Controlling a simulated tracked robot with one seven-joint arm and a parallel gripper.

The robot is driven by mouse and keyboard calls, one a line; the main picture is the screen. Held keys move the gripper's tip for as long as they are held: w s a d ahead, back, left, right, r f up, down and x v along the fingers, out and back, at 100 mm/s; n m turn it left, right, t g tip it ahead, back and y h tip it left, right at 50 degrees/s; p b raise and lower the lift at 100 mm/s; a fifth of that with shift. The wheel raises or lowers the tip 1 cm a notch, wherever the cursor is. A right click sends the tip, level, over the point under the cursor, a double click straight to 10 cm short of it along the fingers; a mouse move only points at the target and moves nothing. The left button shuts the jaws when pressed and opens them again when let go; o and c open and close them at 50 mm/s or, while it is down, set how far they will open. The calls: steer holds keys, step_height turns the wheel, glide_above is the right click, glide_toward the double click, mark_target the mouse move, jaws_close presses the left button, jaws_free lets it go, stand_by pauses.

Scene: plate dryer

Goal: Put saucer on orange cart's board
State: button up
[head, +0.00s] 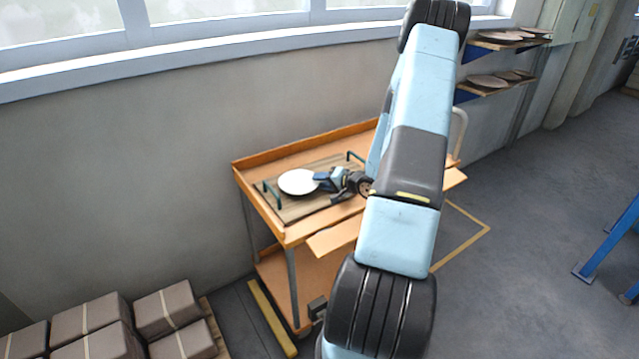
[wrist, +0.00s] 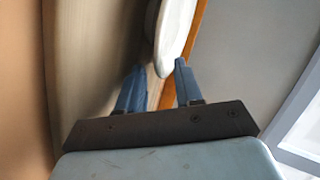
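The white saucer (head: 297,182) appears to lie flat on the wooden board (head: 287,211) on top of the orange cart (head: 240,175). Whether it fully touches the board is hard to tell. My gripper (head: 320,181) is low over the board at the saucer's right edge. In the wrist view, the blue fingers of my gripper (wrist: 160,68) stand apart, with the rim of the saucer (wrist: 176,35) reaching between their tips. Gaps show on both sides of the rim, so the gripper looks open. My arm hides the cart's right part.
The board has dark green handles (head: 271,193) at its ends. Wall shelves (head: 490,84) at the upper right hold several plates. Grey-brown boxes (head: 95,325) stand at the lower left. A wall runs behind the cart, and a blue frame (head: 605,250) stands at the right.

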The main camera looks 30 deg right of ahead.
steer(key=v, duration=1.1)
steer(key=shift+r, duration=0.15)
steer(key=s+a+r+n+g+y, duration=0.2)
steer(key=a+r+n+g, duration=0.2)
steer(key=a+r, duration=0.6)
steer(key=s+a+r+n+g+y, duration=0.2)
steer(key=a+r+n+g, duration=0.2)
steer(key=a+r, duration=0.65)
steer(key=s+a+r+n+h, duration=0.1)
steer(key=s+a+r+h, duration=0.2)
steer(key=s+r, duration=0.3)
steer(key=s+a+r+n+h, duration=0.1)
steer(key=s+a+r+h, duration=0.2)
steer(key=s, duration=0.8)
step_height(320, 180, up, 4)
steer(key=h, duration=0.2)
steer(key=shift+a+t+h, duration=0.3)
steer(key=shift+a+t, duration=0.05)
steer(key=shift+t, duration=0.05)
